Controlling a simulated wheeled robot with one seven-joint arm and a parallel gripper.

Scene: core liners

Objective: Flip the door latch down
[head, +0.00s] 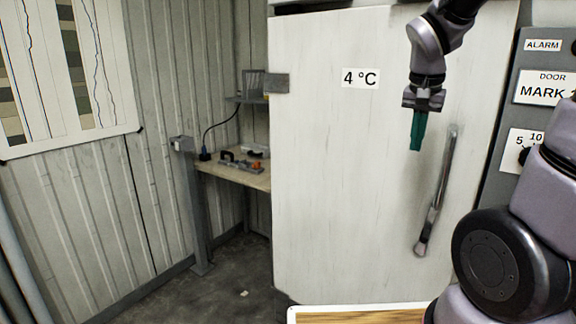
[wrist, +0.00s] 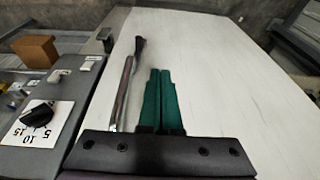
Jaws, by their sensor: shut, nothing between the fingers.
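The door latch (head: 437,192) is a long metal bar on the white door (head: 330,180). It slants, with its top end to the right and a thicker knob at its lower left end. My gripper (head: 416,148) has green fingers, shut and empty, pointing down in front of the door, to the upper left of the latch. In the wrist view the fingers (wrist: 162,72) lie side by side, and the latch (wrist: 126,82) runs just left of them with its dark end beyond the tips. A gap shows between fingers and latch in both views; I cannot tell the depth.
A grey panel (head: 505,100) with labels and a dial stands right of the door; the dial (wrist: 38,113) also shows in the wrist view. A "4 °C" sign (head: 360,78) is on the door. A workbench (head: 240,172) with tools stands left. The door face around the latch is clear.

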